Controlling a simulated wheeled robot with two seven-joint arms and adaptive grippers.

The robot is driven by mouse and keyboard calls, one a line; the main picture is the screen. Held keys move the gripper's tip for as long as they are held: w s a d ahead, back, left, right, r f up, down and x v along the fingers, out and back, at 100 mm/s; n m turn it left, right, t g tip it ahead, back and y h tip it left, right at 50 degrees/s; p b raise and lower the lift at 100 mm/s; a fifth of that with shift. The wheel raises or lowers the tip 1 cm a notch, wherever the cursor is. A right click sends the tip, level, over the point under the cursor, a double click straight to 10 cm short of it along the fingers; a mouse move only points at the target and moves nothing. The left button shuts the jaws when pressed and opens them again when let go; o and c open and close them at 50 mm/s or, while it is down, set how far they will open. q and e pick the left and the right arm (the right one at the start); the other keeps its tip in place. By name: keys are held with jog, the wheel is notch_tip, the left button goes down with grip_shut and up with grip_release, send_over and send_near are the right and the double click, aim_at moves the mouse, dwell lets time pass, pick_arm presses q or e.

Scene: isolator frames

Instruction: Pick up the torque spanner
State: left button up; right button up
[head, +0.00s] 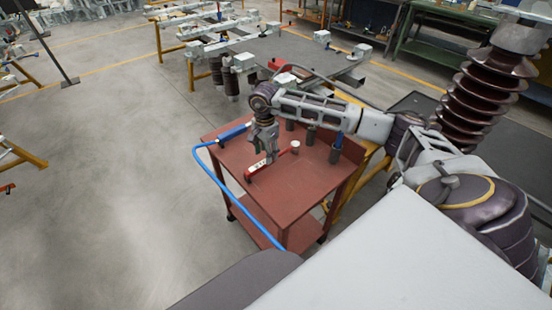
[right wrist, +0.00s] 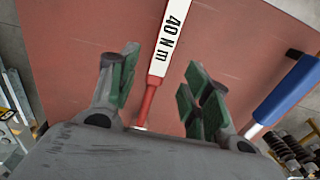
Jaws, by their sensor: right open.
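The torque spanner (head: 255,170) is red with a white label and lies on the red top of a trolley (head: 310,180). In the right wrist view the spanner (right wrist: 160,75) runs between my fingers, with "40 N m" on its label and its red shaft pointing toward the gripper's palm. My right gripper (head: 268,155) points down over the spanner, partly hiding it in the head view. In the wrist view its green-padded fingers (right wrist: 160,88) are apart, one on each side of the spanner, with gaps on both sides. My left gripper is not in view.
A blue-handled tool (head: 235,132) lies at the trolley's back left; its handle also shows in the wrist view (right wrist: 288,95). A blue hose (head: 215,178) hangs over the left edge.

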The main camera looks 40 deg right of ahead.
jog(key=shift+f+p, duration=0.3)
jog(key=shift+f, duration=2.25)
grip_shut()
